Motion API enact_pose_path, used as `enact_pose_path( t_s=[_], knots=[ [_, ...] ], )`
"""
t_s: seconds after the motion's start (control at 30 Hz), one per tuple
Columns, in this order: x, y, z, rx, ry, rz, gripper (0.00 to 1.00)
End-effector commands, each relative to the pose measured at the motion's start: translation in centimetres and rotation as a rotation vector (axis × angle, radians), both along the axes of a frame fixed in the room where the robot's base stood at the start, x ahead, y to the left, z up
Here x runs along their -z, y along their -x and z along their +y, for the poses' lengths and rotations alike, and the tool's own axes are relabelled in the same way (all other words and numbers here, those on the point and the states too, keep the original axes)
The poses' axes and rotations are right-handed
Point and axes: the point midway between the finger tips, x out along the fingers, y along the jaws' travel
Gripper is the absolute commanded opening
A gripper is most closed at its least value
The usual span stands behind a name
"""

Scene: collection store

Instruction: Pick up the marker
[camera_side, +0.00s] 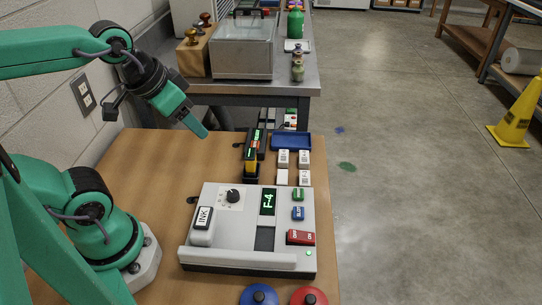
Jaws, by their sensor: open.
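My gripper (200,128) has green fingers and hangs above the wooden table's back left part, pointing down to the right. It is open with nothing visible between the fingers. A slim upright item with a dark body and yellow lower part, which may be the marker, (251,160) stands in a black holder (251,175) behind the grey machine. It is to the right of my gripper and lower, apart from it. Its small size makes it hard to be sure what it is.
A grey machine (214,256) with a dial, an INK block (203,219) and a screen reading F-4 fills the table's front middle. A blue tray (291,141) and small white blocks (283,158) stand behind it. The wooden table's left part (150,160) is clear.

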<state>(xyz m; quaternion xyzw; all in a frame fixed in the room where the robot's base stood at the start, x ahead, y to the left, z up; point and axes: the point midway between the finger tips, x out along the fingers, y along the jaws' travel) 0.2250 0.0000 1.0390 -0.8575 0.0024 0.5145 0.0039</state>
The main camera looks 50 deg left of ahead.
Motion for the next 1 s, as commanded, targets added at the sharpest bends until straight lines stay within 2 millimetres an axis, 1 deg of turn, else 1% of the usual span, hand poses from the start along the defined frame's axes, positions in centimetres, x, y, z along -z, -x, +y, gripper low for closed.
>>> enact_pose_path(
  t_s=[0.17,0.37,0.67,0.87,1.0],
  knots=[
    [0.0,-0.8,-0.1,0.070,-0.034,0.019,0.53],
    [0.2,-2.8,-0.4,0.262,-0.122,0.064,0.53],
    [1.4,-7.2,-1.0,0.671,-0.280,0.148,0.53],
    [3.0,-10.2,-1.6,0.956,-0.369,0.194,0.53],
    [4.4,-12.2,-2.0,1.159,-0.422,0.221,0.53]
  ],
)
